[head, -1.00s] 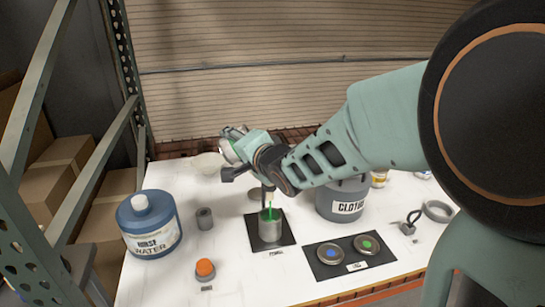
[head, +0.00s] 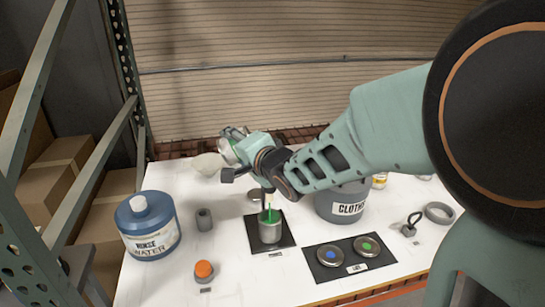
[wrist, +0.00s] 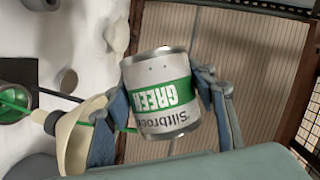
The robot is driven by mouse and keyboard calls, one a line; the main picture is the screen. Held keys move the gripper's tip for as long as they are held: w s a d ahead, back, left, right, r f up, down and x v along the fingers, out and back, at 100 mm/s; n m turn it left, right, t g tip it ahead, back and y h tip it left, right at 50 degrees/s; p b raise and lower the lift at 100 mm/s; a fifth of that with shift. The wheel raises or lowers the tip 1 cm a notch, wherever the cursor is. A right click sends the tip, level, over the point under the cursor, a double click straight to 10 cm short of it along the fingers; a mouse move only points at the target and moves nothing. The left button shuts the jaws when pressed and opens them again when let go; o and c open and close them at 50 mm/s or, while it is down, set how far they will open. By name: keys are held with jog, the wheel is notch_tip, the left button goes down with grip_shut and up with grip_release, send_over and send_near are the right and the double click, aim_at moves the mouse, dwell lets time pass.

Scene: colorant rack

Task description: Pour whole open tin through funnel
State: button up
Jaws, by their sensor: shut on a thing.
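My gripper (wrist: 165,110) is shut on the green tin (wrist: 160,95), with a finger on each side. The tin is tipped over, its GREEN label upside down in the wrist view. It is partly visible behind my gripper in the head view (head: 228,150). The cream funnel (wrist: 75,138) is beside the tin in the wrist view, partly covered by a finger. A thin green stream shows at its mouth and beyond its spout. A grey cup (head: 270,232) stands on a black mat, with green inside. The funnel is not clear in the head view.
A blue rinse-water jug (head: 148,228) and a small grey cylinder (head: 204,219) stand left. An orange-capped item (head: 204,270) is in front. A grey cloth bin (head: 342,205) and two round lids (head: 348,252) are right. A pale object (head: 207,165) lies behind.

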jog(key=shift+d+r+m+y, duration=0.1)
jog(key=shift+r+m+y, duration=0.25)
jog(key=shift+m, duration=0.15)
dwell(0.9)
jog(key=shift+f, duration=0.1)
jog(key=shift+d, duration=0.15)
jog(key=shift+w, duration=0.1)
